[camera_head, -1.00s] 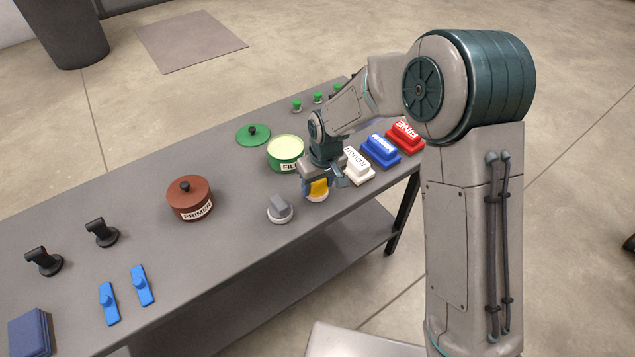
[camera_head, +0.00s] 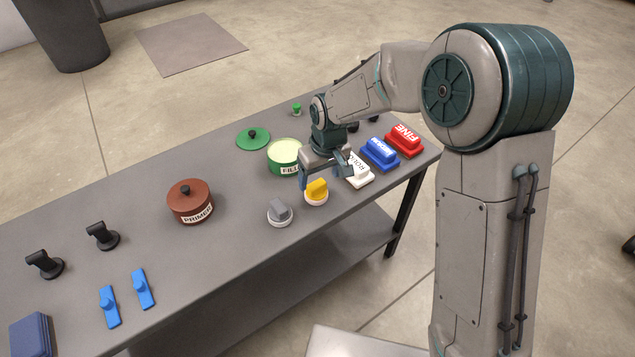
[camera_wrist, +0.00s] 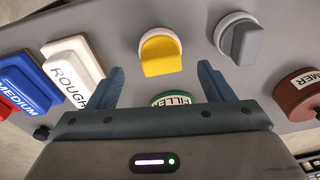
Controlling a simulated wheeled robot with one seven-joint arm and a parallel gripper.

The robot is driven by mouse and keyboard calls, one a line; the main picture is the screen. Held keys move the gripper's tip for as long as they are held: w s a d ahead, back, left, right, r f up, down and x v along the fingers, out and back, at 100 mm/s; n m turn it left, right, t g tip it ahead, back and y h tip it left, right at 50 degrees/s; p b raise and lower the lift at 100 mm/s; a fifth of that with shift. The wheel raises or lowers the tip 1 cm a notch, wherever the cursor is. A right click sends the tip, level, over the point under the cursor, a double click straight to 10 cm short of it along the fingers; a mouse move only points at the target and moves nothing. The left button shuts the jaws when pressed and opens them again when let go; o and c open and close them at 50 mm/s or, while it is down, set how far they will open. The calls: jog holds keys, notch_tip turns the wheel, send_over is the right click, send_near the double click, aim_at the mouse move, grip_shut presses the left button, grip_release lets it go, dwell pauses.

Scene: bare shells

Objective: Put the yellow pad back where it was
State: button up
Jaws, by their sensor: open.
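The yellow pad (camera_head: 317,187) stands on a white round base on the table, to the right of the grey pad (camera_head: 280,210) on its own white base. In the wrist view the yellow pad (camera_wrist: 161,55) lies ahead of and between my open fingers, touching neither. My gripper (camera_head: 326,180) is open and empty, behind and above the yellow pad in the head view; its fingers also show in the wrist view (camera_wrist: 162,85). The grey pad also shows in the wrist view (camera_wrist: 240,42).
The green FILLER tin (camera_head: 283,158) is partly hidden behind my gripper. White ROUGH (camera_head: 359,177), blue MEDIUM (camera_head: 380,153) and red FINE (camera_head: 405,139) blocks stand to the right. The brown PRIMER tin (camera_head: 189,203) stands left, with clear table (camera_head: 235,228) around it.

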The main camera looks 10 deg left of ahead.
aim_at(324, 196)
notch_tip(324, 196, up, 7)
jog(key=d, duration=0.1)
jog(key=shift+s, duration=0.25)
jog(key=s+d+r+m+h, duration=0.1)
jog(key=s+d+r+m, duration=0.15)
jog(key=d, duration=0.55)
jog(key=s+d+r+m, duration=0.1)
jog(key=s+d+r, duration=0.2)
jog(key=d, duration=0.4)
jog(key=s+d+r+m+t, duration=0.1)
jog(key=s+d+m, duration=0.4)
jog(key=s+d, duration=0.7)
jog(key=shift+s+d, duration=0.2)
jog(key=shift+s, duration=0.15)
jog(key=shift+a, duration=0.1)
